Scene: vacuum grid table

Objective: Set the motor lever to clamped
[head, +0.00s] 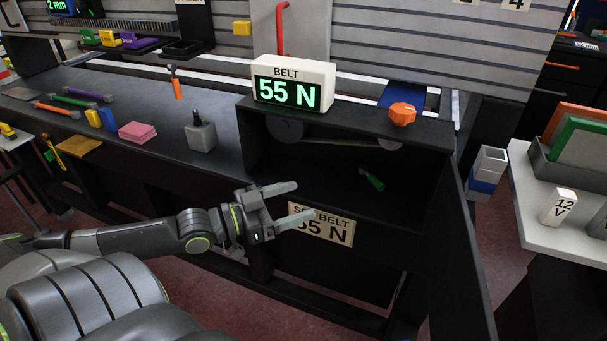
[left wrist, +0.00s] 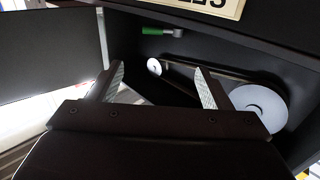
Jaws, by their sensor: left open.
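The motor lever, with a green handle (head: 373,180), sits inside the dark open compartment under the bench top, toward its right side. In the left wrist view the green handle (left wrist: 155,31) shows near the top, joined to a grey metal part. Whether it stands at clamped cannot be told. My left gripper (head: 304,201) is open and empty in front of the compartment, left of and lower than the lever in the head view. Its two spread fingers (left wrist: 158,72) show in the left wrist view, apart from the lever. My right gripper is not in view.
Pulleys (left wrist: 258,105) and a belt lie inside the compartment. A BELT display (head: 290,84) reading 55 N and an orange knob (head: 402,114) stand on top. A plate (head: 325,227) reading 55 N is on the front below. An open door panel (head: 472,250) bounds the right side.

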